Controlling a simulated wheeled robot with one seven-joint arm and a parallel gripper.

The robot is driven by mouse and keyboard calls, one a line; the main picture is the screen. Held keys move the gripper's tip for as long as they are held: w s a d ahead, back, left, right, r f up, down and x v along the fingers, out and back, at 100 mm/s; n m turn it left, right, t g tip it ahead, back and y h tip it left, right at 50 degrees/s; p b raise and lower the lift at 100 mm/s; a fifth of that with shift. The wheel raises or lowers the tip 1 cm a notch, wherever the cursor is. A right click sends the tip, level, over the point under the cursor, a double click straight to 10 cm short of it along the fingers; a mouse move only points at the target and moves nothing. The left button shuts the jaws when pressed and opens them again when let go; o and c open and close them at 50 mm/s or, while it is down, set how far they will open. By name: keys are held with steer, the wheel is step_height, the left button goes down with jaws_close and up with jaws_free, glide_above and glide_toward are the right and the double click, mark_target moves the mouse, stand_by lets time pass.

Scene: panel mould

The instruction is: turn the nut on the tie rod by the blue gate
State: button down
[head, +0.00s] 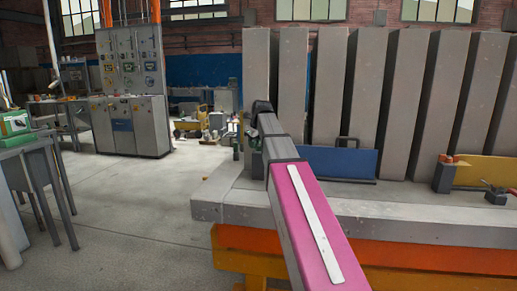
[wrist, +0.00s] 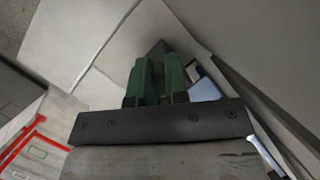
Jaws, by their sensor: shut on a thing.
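The blue gate (head: 350,163) stands on the mould bed at the foot of the upright panels, right of my arm's end. A small piece of it shows in the wrist view (wrist: 205,88). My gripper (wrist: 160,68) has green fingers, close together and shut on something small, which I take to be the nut. The nut itself is hidden between the fingers, and the tie rod cannot be made out. A dark shape shows just past the fingertips. In the head view my gripper is mostly hidden behind my arm, at the bed's left end.
Tall grey panels (head: 360,90) stand in a row behind the gate. A yellow gate (head: 485,169) and an orange-topped block (head: 444,176) are farther right on the bed (head: 400,213). A control cabinet (head: 130,90) stands back left.

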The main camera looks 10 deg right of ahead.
mark_target(259, 147)
steer(key=m, duration=0.1)
steer(key=w+d+m, duration=0.1)
steer(key=m, duration=0.1)
steer(key=shift+w+d+r+m, duration=0.15)
steer(key=shift+w+r+m, duration=0.15)
steer(key=shift+r+m, duration=0.1)
steer(key=c, duration=1.1)
jaws_free()
steer(key=shift+o, duration=0.2)
steer(key=s+r+n, duration=0.1)
steer(key=r, duration=0.2)
steer(key=s+r+n, duration=0.1)
steer(key=s+r, duration=0.1)
steer(key=r, duration=0.1)
steer(key=s+r+n, duration=0.1)
steer(key=r, duration=0.1)
steer(key=shift+s+d+r, duration=0.2)
steer(key=shift+d+r, duration=0.05)
steer(key=shift+r, duration=0.15)
steer(key=shift+s+a+r+n, duration=0.2)
steer(key=shift+s+r+n, duration=0.1)
steer(key=shift+s+n, duration=0.15)
steer(key=shift+s, duration=0.1)
